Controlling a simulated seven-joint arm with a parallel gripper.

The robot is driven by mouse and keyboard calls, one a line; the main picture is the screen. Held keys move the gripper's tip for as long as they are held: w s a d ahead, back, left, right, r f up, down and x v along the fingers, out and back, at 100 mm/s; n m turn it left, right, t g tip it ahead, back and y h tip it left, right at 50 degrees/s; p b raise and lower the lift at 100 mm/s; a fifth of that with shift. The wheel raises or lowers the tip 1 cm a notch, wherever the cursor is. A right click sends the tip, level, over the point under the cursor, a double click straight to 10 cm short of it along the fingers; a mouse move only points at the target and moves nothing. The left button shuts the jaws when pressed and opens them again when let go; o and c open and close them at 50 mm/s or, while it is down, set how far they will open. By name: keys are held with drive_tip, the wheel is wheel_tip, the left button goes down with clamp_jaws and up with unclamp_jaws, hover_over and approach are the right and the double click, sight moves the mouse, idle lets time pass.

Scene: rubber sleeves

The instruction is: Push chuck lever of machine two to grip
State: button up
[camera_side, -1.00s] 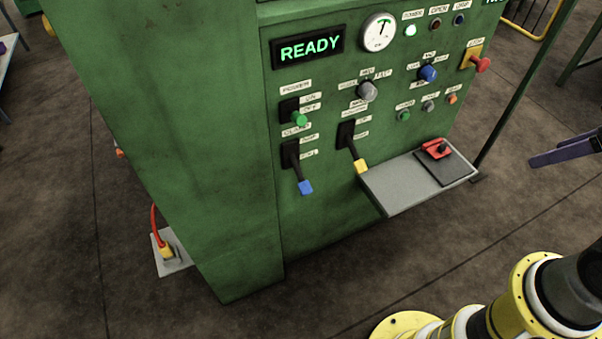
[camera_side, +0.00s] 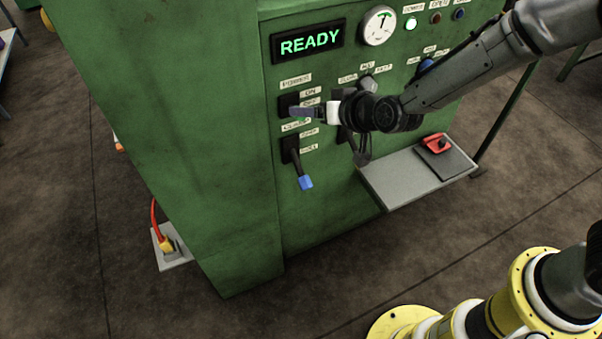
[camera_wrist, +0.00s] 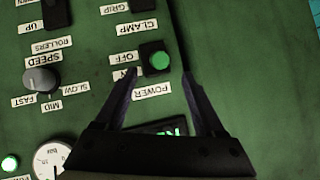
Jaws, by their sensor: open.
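The green machine (camera_side: 230,225) carries a lever with a blue handle (camera_side: 305,183) in a black slot, hanging down and outward; in the wrist view the labels CLAMP (camera_wrist: 129,29) and GRIP (camera_wrist: 113,8) stand by the slot (camera_wrist: 150,7). No label reading "chuck" is readable. My gripper (camera_side: 296,112) is in front of the panel, above the blue handle and apart from it. In the wrist view my gripper (camera_wrist: 158,76) is open and empty, its dark fingers spread either side of the green POWER switch (camera_wrist: 159,61). Contact with the panel cannot be told.
The second lever, by the ROLLERS label (camera_wrist: 53,47), is partly hidden behind my wrist in the side view. A speed knob (camera_wrist: 41,79), a gauge (camera_side: 379,26) and a READY display (camera_side: 308,43) are nearby. A grey shelf (camera_side: 390,190) with a red item (camera_side: 436,143) juts out at lower right.

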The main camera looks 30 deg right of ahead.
drive_tip(key=a+f+t+h, duration=0.1)
drive_tip(key=a+f, duration=0.2)
drive_tip(key=f, duration=0.5)
drive_tip(key=n+t+h, duration=0.2)
drive_tip(key=t+h, duration=0.1)
drive_tip(key=t, duration=0.3)
approach(301, 174)
drive_tip(key=w, duration=0.3)
drive_tip(key=w+d+f, duration=0.1)
drive_tip(key=w, duration=0.7)
drive_tip(key=shift+w+d+f, duration=0.1)
drive_tip(key=shift+d+f, duration=0.1)
drive_tip(key=shift+f, duration=0.1)
clamp_jaws()
